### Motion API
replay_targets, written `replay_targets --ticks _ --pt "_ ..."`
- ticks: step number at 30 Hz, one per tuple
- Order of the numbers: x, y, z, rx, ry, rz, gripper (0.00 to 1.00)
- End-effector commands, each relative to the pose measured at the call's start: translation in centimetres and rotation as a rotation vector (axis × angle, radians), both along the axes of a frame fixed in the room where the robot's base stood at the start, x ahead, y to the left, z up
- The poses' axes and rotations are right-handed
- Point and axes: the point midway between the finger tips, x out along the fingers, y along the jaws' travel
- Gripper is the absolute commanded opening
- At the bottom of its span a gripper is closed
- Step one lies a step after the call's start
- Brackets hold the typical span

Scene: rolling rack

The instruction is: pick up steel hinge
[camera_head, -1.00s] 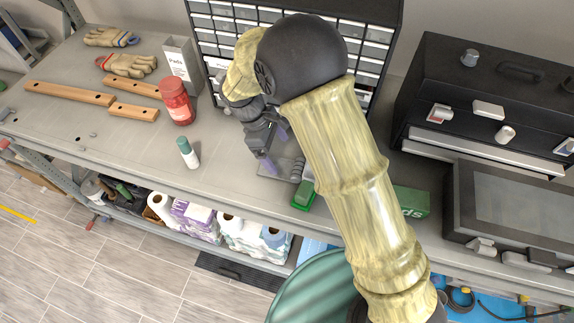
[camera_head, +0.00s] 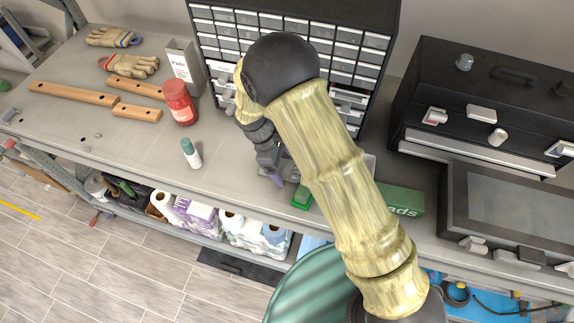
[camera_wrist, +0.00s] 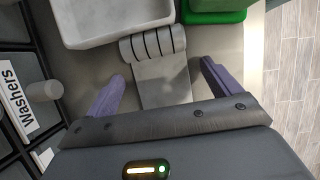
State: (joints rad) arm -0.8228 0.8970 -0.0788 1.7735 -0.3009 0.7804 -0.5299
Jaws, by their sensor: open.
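The steel hinge (camera_wrist: 160,72) lies flat on the grey bench in the wrist view, with a ribbed barrel at its far end and a plain leaf toward me. My gripper (camera_wrist: 162,70) is open, with one purple finger on each side of the hinge and visible gaps between. Nothing is held. In the head view my gripper (camera_head: 276,172) is low over the bench in front of the drawer cabinet, and my arm hides the hinge there.
A white tray (camera_wrist: 85,38) and a green bin (camera_wrist: 214,16) sit just beyond the hinge. The drawer cabinet (camera_head: 225,45) stands behind. A red jar (camera_head: 180,102), a white bottle (camera_head: 192,154) and a green box (camera_head: 403,201) are around. The bench's front edge is close.

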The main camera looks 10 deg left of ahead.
Motion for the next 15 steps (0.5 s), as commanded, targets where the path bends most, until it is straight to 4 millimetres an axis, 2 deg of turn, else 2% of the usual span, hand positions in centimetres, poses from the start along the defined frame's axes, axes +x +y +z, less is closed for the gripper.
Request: replay_targets --ticks 15 --pt "0.01 0.00 -0.05 0.000 0.000 0.000 0.87"
